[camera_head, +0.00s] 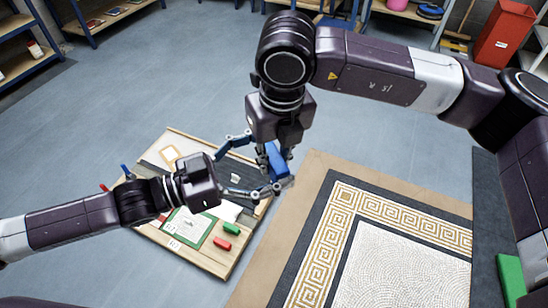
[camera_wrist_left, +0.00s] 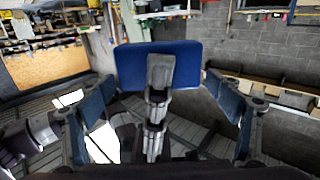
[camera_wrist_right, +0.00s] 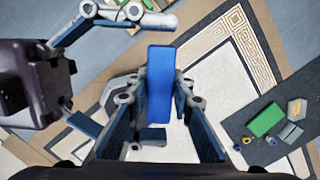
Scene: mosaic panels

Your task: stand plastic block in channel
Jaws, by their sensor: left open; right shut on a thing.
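A blue plastic block (camera_head: 278,160) is held by my right gripper (camera_head: 274,164), which points down from above over the right edge of the work board. In the right wrist view the block (camera_wrist_right: 160,85) stands out lengthwise between the fingers. My left gripper (camera_head: 262,163) comes in from the left and is open, with one finger on each side of the block. In the left wrist view the block (camera_wrist_left: 187,60) is straight ahead, behind a right finger, and the left fingers are apart from it. I cannot make out the channel.
The wooden work board (camera_head: 208,258) carries a green-framed sheet (camera_head: 188,229), a green block (camera_head: 231,229) and a red block (camera_head: 222,243). A mosaic panel (camera_head: 400,260) with a Greek-key border lies at right. Shelves and a red bin (camera_head: 504,35) stand at the back.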

